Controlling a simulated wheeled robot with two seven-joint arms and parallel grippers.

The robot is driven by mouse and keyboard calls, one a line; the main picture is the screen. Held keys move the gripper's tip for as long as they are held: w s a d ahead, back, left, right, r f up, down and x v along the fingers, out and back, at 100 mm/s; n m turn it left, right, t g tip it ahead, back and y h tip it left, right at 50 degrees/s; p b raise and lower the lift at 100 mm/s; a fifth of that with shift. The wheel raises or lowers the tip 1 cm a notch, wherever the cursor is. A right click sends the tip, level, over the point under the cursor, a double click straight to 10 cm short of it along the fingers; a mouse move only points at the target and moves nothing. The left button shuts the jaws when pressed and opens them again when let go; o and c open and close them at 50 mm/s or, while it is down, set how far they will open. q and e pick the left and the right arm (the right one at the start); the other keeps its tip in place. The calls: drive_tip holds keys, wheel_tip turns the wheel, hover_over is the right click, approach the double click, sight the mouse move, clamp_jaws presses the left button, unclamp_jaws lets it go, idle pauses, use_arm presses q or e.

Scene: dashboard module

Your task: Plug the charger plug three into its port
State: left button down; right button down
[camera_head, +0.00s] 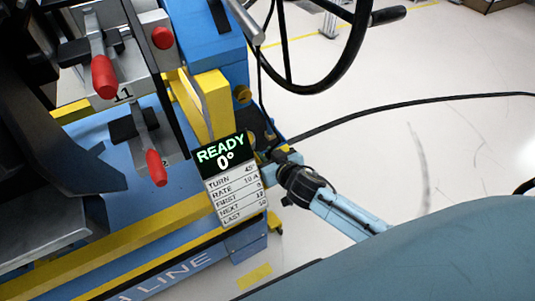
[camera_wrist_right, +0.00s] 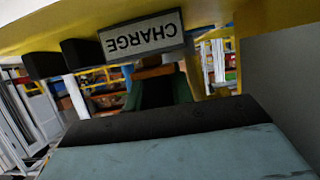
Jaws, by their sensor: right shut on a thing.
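My right gripper (camera_head: 283,158) comes in from the lower right in the head view. Its jaws are shut at the end of the blue station, beside the READY panel (camera_head: 220,156). The charger plug in its grip is mostly hidden, and I cannot make out its number. In the right wrist view, dark fingers (camera_wrist_right: 158,92) reach toward the underside of a CHARGE label (camera_wrist_right: 142,36), which appears upside down. The port is not clearly visible, so I cannot tell whether the plug touches it. My left gripper is out of view.
A black cable (camera_head: 410,102) runs from near the gripper to the right. A black steering wheel (camera_head: 345,65) stands above. Red-handled levers (camera_head: 104,76) are at the left. Two black blocks (camera_wrist_right: 80,53) sit left of the label. Open floor (camera_head: 460,150) lies right.

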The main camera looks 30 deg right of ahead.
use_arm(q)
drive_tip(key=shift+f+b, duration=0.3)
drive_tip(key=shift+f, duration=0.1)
use_arm(e)
drive_tip(key=shift+f, duration=0.5)
drive_tip(key=c, duration=1.1)
unclamp_jaws()
drive_tip(key=shift+s, duration=0.1)
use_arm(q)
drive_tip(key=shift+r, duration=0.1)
use_arm(e)
drive_tip(key=shift+a, duration=0.1)
drive_tip(key=shift+f, duration=0.1)
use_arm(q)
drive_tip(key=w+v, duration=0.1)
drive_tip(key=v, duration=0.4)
use_arm(e)
drive_tip(key=shift+a, duration=0.1)
use_arm(q)
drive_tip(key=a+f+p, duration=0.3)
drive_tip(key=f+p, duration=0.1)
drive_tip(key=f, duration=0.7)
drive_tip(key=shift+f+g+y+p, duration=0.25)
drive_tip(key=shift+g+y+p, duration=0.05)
drive_tip(key=shift+p, duration=0.05)
use_arm(e)
drive_tip(key=shift+d+v, duration=0.2)
drive_tip(key=shift+v, duration=3.15)
drive_tip(key=shift+d+v, duration=0.2)
drive_tip(key=shift+v, duration=3.2)
